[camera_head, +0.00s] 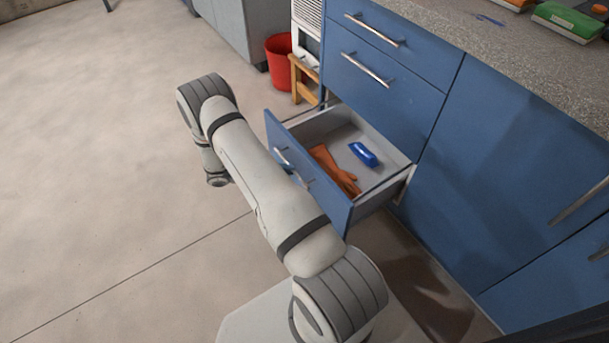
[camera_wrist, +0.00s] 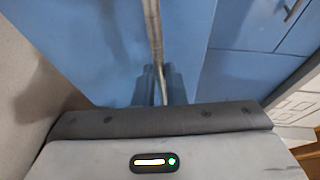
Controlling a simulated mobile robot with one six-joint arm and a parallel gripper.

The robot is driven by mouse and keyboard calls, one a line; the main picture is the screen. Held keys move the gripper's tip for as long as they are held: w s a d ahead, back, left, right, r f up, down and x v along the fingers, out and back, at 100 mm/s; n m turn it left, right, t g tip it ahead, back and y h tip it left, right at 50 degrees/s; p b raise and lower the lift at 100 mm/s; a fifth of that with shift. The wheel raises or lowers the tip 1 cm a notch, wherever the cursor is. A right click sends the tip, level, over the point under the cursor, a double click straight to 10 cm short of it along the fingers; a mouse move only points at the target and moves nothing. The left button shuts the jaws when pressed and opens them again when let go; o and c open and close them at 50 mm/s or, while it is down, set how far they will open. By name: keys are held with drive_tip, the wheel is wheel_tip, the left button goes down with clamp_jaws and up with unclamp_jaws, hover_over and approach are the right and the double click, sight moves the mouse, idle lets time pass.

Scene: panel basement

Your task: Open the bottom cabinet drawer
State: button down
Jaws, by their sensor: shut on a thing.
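The bottom drawer (camera_head: 320,188) of the blue cabinet (camera_head: 405,100) stands pulled well out, its inside showing. Its metal handle (camera_head: 280,157) is partly hidden behind my arm in the head view. In the wrist view the handle (camera_wrist: 152,28) runs down the picture in front of the blue drawer front (camera_wrist: 95,45). My gripper (camera_wrist: 160,82) is shut on this handle. In the head view my arm hides most of the gripper. An orange glove (camera_head: 333,166) and a blue object (camera_head: 363,154) lie in the drawer.
Two closed drawers (camera_head: 385,55) sit above the open one, and closed blue fronts (camera_head: 500,170) are to its right. A wooden stool (camera_head: 302,82) and a red bucket (camera_head: 279,60) stand beyond it. The concrete floor (camera_head: 90,150) at left is clear.

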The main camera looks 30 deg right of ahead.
drive_tip(key=a, duration=0.4)
drive_tip(key=shift+s+f, duration=0.2)
drive_tip(key=shift+f, duration=0.2)
drive_tip(key=c, duration=1.5)
unclamp_jaws()
drive_tip(key=shift+d, duration=0.1)
drive_tip(key=shift+r, duration=0.1)
drive_tip(key=p+v, duration=0.2)
drive_tip(key=v, duration=0.6)
